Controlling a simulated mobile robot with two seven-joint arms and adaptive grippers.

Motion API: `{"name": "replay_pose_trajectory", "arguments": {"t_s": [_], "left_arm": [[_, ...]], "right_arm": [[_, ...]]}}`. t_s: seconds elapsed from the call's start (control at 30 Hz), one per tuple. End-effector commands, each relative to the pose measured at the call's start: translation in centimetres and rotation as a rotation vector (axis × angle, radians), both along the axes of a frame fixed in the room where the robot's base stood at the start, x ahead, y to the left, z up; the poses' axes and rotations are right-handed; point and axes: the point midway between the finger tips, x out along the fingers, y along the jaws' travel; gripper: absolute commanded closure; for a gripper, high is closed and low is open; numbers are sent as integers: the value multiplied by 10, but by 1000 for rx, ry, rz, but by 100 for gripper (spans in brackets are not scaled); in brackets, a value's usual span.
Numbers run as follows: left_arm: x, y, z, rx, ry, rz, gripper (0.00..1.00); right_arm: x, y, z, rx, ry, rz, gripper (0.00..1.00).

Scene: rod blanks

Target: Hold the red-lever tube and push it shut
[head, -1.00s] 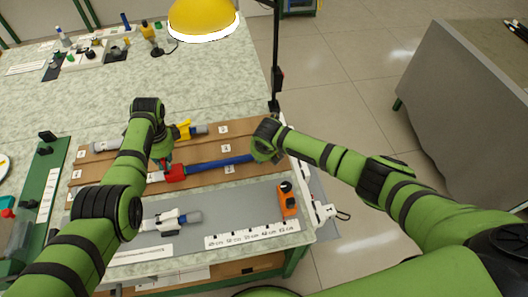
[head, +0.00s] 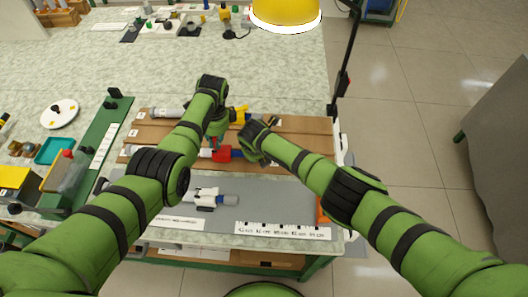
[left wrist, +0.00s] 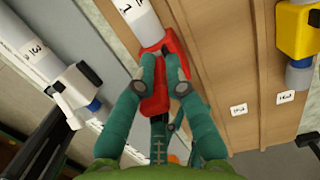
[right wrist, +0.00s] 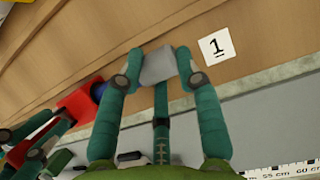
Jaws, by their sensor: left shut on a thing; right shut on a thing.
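The red-lever tube lies on the brown board; its red clamp (head: 228,154) shows in the head view, its pale barrel (head: 190,152) to the left. My left gripper (head: 215,143) is shut on the red clamp from above; the left wrist view shows both fingers around the red part (left wrist: 152,103). My right gripper (head: 257,148) is shut on the grey end piece (right wrist: 157,66) of the tube. Only a short blue stretch (right wrist: 99,91) shows between the red clamp and the right fingers. The lever's exact position is partly hidden by the left fingers.
A yellow-lever tube (head: 241,115) lies behind on the same board (head: 300,126). A white-lever tube (head: 208,198) lies in front on the grey mat. A printed ruler strip (head: 282,230) runs along the front edge. A yellow lamp (head: 286,12) hangs above.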

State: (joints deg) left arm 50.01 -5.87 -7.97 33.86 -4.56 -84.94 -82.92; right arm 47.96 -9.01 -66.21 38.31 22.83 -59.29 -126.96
Motion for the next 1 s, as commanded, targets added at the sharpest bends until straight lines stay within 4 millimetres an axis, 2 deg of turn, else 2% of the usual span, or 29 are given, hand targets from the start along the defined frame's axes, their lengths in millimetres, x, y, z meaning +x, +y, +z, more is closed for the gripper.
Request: {"name": "replay_pose_trajectory", "arguments": {"t_s": [0.23, 0.27, 0.3, 0.33, 0.77, 1.0], "left_arm": [[-1, -1, -1, -2, 1, 0, 100], [-1, -1, -1, -2, 1, 0, 100], [-1, -1, -1, -2, 1, 0, 100], [-1, -1, -1, -2, 1, 0, 100], [-1, -1, -1, -2, 1, 0, 100], [-1, -1, -1, -2, 1, 0, 100]], "right_arm": [[-2, 1, -1, 1, 4, 4, 100], [-2, 1, -2, 1, 4, 4, 61], [-2, 1, -2, 1, 4, 4, 45], [-2, 1, -2, 1, 4, 4, 35], [-2, 1, 1, 1, 2, 3, 35], [-8, 0, 18, 2, 0, 3, 35]]}}
